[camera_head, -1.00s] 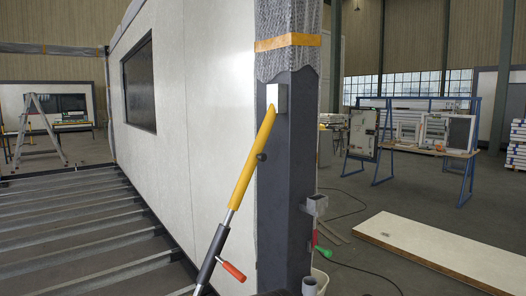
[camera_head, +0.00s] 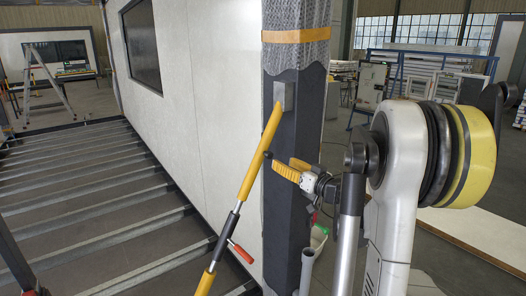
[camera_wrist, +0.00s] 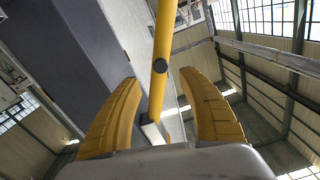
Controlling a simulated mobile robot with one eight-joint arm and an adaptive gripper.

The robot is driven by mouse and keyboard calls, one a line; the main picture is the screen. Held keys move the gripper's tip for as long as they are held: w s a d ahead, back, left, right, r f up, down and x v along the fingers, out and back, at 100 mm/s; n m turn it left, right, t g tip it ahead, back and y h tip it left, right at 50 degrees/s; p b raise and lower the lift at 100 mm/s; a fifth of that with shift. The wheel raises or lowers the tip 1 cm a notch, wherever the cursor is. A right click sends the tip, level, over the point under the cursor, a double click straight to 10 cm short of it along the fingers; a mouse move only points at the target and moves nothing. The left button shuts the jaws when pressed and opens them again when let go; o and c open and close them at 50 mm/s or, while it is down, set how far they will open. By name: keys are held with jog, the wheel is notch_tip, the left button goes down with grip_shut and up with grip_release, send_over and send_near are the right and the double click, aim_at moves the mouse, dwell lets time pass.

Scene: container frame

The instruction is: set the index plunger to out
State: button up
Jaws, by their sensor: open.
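A slanting brace with a yellow tube (camera_head: 255,165) runs from a grey bracket (camera_head: 284,96) on the dark post down to the lower left. The index plunger appears as a small dark round knob (camera_head: 267,154) sticking out from the tube. In the wrist view the knob (camera_wrist: 160,66) faces me, in front of the yellow tube (camera_wrist: 164,30). My gripper (camera_head: 283,167) is open and empty, its yellow fingers pointing left toward the knob. In the wrist view the knob lies between the two fingertips, slightly ahead; contact cannot be told. The plunger's shaft is hidden behind the knob.
The dark post (camera_head: 284,215) stands behind my gripper, beside the white wall panel (camera_head: 205,120). A red-handled lever (camera_head: 241,253) sits lower on the brace. A grey pipe (camera_head: 306,270) and a green-handled part (camera_head: 320,228) are below my arm. Ribbed floor beams (camera_head: 95,190) lie left.

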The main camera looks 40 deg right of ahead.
aim_at(270, 156)
jog(key=w, duration=0.9)
jog(key=shift+w, duration=0.1)
jog(key=shift+a, duration=0.1)
grip_shut()
